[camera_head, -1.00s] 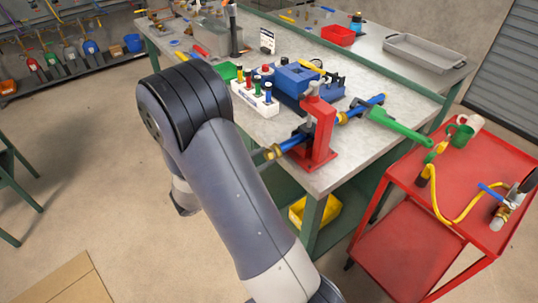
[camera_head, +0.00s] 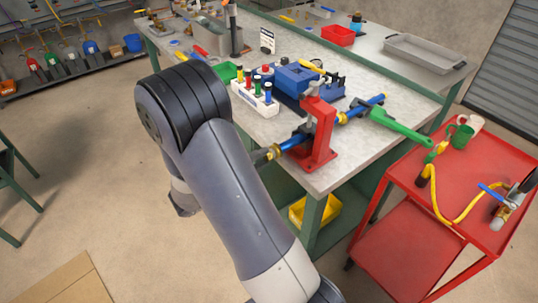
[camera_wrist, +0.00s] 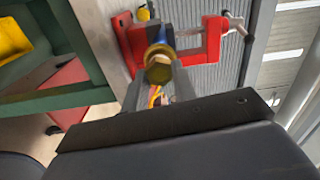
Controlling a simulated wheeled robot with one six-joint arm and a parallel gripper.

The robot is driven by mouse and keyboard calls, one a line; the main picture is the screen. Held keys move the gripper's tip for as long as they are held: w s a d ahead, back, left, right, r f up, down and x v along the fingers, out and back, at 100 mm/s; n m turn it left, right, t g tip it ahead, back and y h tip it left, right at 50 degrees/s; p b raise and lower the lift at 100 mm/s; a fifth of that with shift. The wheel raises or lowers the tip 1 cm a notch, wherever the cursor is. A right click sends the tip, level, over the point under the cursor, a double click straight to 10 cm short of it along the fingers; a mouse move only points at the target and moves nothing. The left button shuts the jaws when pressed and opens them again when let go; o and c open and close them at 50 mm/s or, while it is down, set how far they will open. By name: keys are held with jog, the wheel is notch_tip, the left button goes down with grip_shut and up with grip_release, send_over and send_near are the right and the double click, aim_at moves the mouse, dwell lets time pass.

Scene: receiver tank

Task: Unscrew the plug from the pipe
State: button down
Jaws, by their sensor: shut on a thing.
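The blue pipe (camera_head: 292,143) is clamped level in the red vise (camera_head: 321,135) at the bench corner. A brass plug (camera_head: 274,152) sits on its near end; the head view shows it small beside my arm. In the wrist view the brass plug (camera_wrist: 158,72) is end-on in the middle, with the red vise (camera_wrist: 201,42) behind it. My gripper (camera_wrist: 158,80) has one grey finger on each side of the plug and is shut on it. In the head view my arm hides most of the gripper. The threads cannot be seen.
The bench (camera_head: 352,160) also holds a white rack (camera_head: 254,96) of coloured-capped pieces and a blue unit (camera_head: 295,78). A green-handled tool (camera_head: 398,126) sticks out over the right edge. A red cart (camera_head: 470,190) stands right; a yellow bin (camera_head: 318,211) is below.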

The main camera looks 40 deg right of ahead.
jog(key=shift+n, duration=1.2)
jog(key=c, duration=1.1)
grip_release()
jog(key=shift+o, duration=0.2)
